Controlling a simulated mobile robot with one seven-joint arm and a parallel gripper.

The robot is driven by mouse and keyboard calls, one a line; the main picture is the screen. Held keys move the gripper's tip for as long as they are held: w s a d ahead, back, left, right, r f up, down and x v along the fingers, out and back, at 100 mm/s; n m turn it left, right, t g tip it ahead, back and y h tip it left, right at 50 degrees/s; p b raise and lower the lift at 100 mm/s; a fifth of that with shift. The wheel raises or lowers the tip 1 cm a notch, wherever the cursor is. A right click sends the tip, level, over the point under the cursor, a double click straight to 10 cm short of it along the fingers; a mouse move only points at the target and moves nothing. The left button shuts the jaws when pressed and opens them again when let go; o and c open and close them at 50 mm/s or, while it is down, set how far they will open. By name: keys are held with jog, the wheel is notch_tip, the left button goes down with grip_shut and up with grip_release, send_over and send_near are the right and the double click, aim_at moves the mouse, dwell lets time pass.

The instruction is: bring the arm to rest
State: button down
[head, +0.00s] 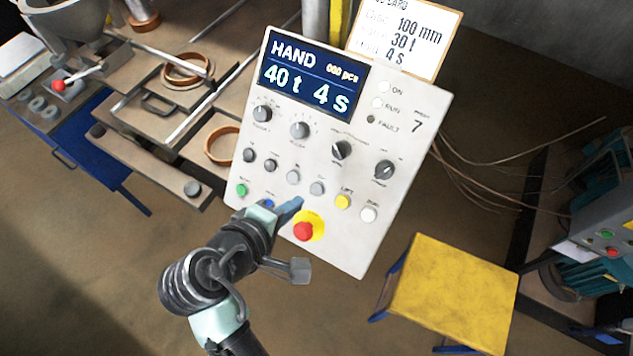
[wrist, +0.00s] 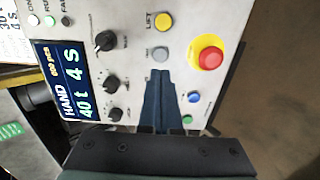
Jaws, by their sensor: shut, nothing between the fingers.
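My gripper (head: 290,207) is in front of the lower part of a white control panel (head: 336,255), its fingertips near the lower rows of buttons. In the wrist view my gripper (wrist: 158,76) shows two dark blue fingers closed together with nothing between them. The fingertips lie beside a grey button (wrist: 160,53), below the yellow button (wrist: 163,22). The red emergency button (wrist: 208,58) on its yellow ring is to the right of the fingers. I cannot tell whether the fingertips touch the panel.
The panel display (head: 309,88) reads HAND, 40 t, 4 s. A card (head: 408,38) stands behind the panel. A yellow-topped stool or table (head: 455,290) is at lower right. A press bench with copper-coloured rings (head: 222,147) is at left. Open floor lies at lower left.

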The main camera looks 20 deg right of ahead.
dwell(0.6)
jog(key=w+a+r+m+t+y+b, duration=0.2)
jog(key=w+r+t+b, duration=0.3)
jog(key=r, duration=0.3)
jog(key=w+a+r+m+t+y+b, duration=0.25)
jog(key=w+r+t+b, duration=0.2)
jog(key=w+r, duration=0.25)
jog(key=s+a+r+m+t+y+b, duration=0.1)
jog(key=s+r+t+b, duration=0.2)
jog(key=r, duration=0.9)
jog(key=s+a+r+m+t+y+b, duration=0.1)
jog(key=s+a+r+t+y+b, duration=0.1)
jog(key=s+r+t, duration=0.7)
notch_tip(320, 180, up, 4)
jog(key=shift+m+b, duration=0.35)
jog(key=shift+b, duration=0.4)
jog(key=shift+y, duration=0.25)
